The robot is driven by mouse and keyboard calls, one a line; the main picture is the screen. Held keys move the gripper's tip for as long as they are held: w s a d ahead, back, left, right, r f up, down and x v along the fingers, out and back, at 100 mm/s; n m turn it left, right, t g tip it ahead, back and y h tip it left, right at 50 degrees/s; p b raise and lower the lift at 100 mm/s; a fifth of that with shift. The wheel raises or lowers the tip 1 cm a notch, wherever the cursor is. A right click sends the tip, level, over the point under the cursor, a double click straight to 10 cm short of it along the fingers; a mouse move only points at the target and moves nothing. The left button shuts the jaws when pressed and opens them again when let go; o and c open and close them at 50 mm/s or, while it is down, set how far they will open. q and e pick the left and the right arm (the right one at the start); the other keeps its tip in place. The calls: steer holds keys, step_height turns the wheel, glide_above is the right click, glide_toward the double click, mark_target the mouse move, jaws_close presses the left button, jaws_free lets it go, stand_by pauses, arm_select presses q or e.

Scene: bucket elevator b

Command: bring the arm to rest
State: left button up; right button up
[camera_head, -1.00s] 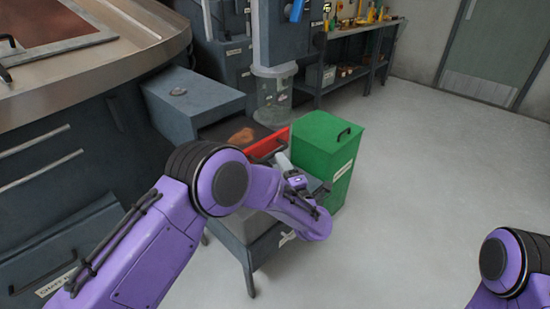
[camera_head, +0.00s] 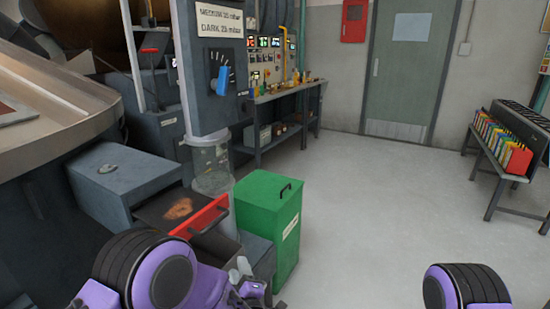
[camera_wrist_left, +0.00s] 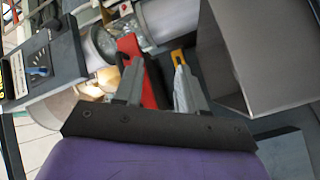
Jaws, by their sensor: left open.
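My left arm comes in at the bottom left of the head view. Its gripper (camera_head: 246,283) is low in the picture, partly hidden by my own arm, near the red-fronted drawer (camera_head: 205,217) and the green bin (camera_head: 270,215). The left wrist view shows the gripper (camera_wrist_left: 158,72) open, its two fingers apart with nothing held between them. A red part (camera_wrist_left: 129,46) lies beyond the fingers there. Only a purple joint of my right arm shows at the bottom right of the head view; its gripper is out of view.
A grey cabinet (camera_head: 120,180) and a clear cylinder (camera_head: 211,165) under a control panel with a blue handle (camera_head: 222,82) stand close to the left arm. A rack of coloured files (camera_head: 502,143) stands at the right. The floor (camera_head: 385,195) between is clear.

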arm_select(q)
steer(key=s+a+f+m+g+h+p, duration=0.1)
steer(key=s+a+f+m+g+h, duration=0.25)
steer(key=s+a+f+m, duration=0.45)
steer(key=s+a+f+g, duration=0.3)
steer(key=s, duration=0.7)
steer(key=s+a+f+g+p, duration=0.1)
steer(key=s+a+f+g, duration=0.2)
steer(key=s, duration=0.7)
steer(key=s+a+f+g+p, duration=0.1)
steer(key=s+a+f+g, duration=0.3)
steer(key=s, duration=0.5)
steer(key=shift+s+a+f+m+y, duration=0.2)
steer(key=shift+s+a+m+y, duration=0.15)
steer(key=shift+s+y, duration=0.1)
steer(key=shift+w, duration=0.15)
